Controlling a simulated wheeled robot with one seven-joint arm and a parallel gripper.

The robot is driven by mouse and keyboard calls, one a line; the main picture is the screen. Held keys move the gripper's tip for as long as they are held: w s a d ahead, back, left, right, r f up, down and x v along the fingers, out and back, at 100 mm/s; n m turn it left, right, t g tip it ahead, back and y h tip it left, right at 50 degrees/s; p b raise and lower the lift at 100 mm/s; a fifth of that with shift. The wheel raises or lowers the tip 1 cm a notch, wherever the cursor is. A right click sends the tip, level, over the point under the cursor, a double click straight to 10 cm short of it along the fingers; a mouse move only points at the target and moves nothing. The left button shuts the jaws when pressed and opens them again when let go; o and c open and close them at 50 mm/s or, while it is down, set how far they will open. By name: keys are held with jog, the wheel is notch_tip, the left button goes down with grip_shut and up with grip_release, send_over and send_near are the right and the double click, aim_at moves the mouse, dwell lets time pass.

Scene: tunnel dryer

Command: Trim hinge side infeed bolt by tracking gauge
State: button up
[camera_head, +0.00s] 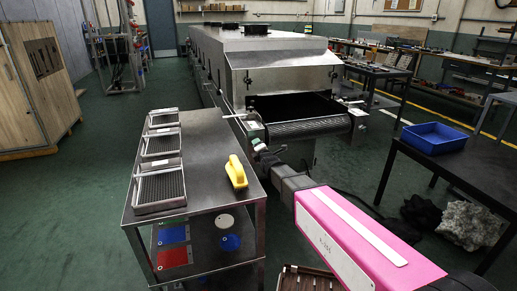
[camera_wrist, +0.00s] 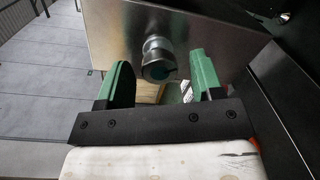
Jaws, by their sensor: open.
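The tunnel dryer (camera_head: 283,68) stands in the middle of the head view, its dark infeed belt (camera_head: 300,129) facing me. My gripper (camera_head: 257,146) is at the left front corner of the infeed, with my pink arm reaching to it from the lower right. In the wrist view my gripper (camera_wrist: 163,76) is open, a green finger on each side of a round silver bolt head (camera_wrist: 156,58) on a metal plate (camera_wrist: 200,30). The bolt head lies between the fingers with visible gaps, not gripped. A thin pale piece (camera_head: 236,115) shows beside the corner; I cannot tell if it is the gauge.
A steel cart (camera_head: 205,150) stands close left of the infeed, with framed screens (camera_head: 160,186) and a yellow tool (camera_head: 237,172) on top. A dark table with a blue tray (camera_head: 434,138) is at right. Green floor is open at left.

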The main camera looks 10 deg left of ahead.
jog(key=v, duration=1)
jog(key=shift+s, duration=0.15)
jog(key=s+d+f+m+g+h, duration=0.1)
jog(key=d+f+m+g+h, duration=0.1)
jog(key=d+f+m, duration=0.45)
jog(key=d+f+m+g+h, duration=0.1)
jog(key=d+m+g+h, duration=0.25)
jog(key=d, duration=0.55)
jog(key=s+d+f+m+g+h, duration=0.1)
jog(key=d+f+m+g, duration=0.1)
jog(key=d+f+m, duration=0.45)
jog(key=s+d+f+m+g+h, duration=0.1)
jog(key=s+d+m+g, duration=0.2)
jog(key=s+d+m, duration=0.3)
jog(key=s+d+m+g+h, duration=0.1)
jog(key=s+d+m+g, duration=0.3)
jog(key=d, duration=0.7)
jog(key=s+m, duration=0.2)
jog(key=shift+s+f, duration=0.4)
jog(key=shift+g, duration=0.25)
